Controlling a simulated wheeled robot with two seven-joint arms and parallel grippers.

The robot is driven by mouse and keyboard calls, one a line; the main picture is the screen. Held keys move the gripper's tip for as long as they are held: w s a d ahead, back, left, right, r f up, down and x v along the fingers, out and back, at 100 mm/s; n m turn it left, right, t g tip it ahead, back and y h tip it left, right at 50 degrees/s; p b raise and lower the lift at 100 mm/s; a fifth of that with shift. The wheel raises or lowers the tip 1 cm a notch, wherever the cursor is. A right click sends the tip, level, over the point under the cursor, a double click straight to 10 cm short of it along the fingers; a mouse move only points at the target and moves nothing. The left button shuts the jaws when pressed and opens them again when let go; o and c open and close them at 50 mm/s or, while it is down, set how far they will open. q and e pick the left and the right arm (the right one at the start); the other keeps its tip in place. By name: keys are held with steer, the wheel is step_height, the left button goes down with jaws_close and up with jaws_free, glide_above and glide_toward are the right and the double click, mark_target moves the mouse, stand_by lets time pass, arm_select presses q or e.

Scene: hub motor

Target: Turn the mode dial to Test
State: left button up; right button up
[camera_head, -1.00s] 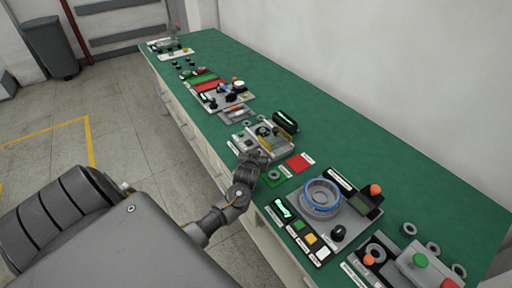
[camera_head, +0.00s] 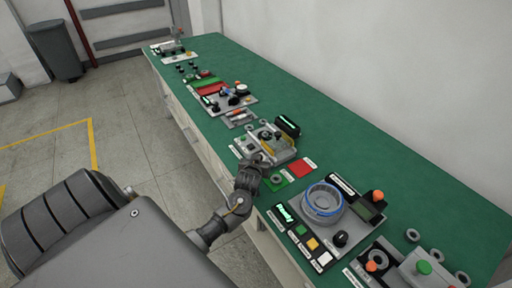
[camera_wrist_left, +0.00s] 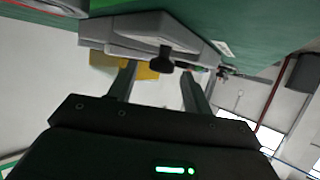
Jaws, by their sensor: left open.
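A black knob (camera_wrist_left: 160,61), which looks like the mode dial, sticks out from a grey fixture (camera_wrist_left: 150,32) in the left wrist view. My left gripper (camera_wrist_left: 157,72) is open, with one finger on each side of the knob in this view; I cannot tell whether they touch it. In the head view my left gripper (camera_head: 256,160) is at the front edge of the grey fixture (camera_head: 282,152) in the middle of the bench, and hides part of it. The dial's markings cannot be read. My right gripper is not in view.
Close to the gripper lie a green pad (camera_head: 274,184) with a ring and a red pad (camera_head: 302,168). A station with a blue-rimmed ring (camera_head: 322,204) and another black knob (camera_head: 341,239) stands nearer. The green bench (camera_head: 345,140) is clear along the wall.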

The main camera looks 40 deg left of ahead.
arm_select(q)
steer(key=v, duration=0.9)
steer(key=shift+s+d+r, duration=0.1)
steer(key=shift+s+d, duration=0.05)
steer(key=shift+s, duration=0.1)
